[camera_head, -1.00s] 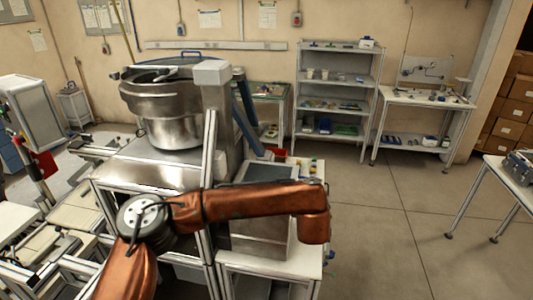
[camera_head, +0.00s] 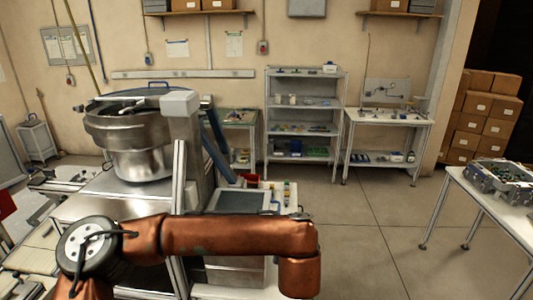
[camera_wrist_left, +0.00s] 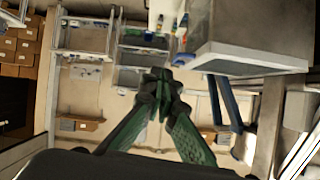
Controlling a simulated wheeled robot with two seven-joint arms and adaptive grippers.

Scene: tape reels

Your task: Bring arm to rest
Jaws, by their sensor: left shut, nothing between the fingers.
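My left arm (camera_head: 235,235) is copper-coloured and comes in from the lower left in the head view. It stretches across in front of the metal machine, and its far end bends downward at the right. My left gripper is out of sight in the head view. In the left wrist view the left gripper (camera_wrist_left: 160,82) has green fingers with dark tips, which meet with nothing between them. My right arm and right gripper are in neither view.
A steel bowl (camera_head: 130,140) sits on the machine at left. A grey box (camera_head: 240,200) stands behind my arm. Shelves (camera_head: 304,128) and a workbench (camera_head: 390,118) line the back wall. A table (camera_head: 500,195) stands at right. The floor between (camera_head: 370,225) is clear.

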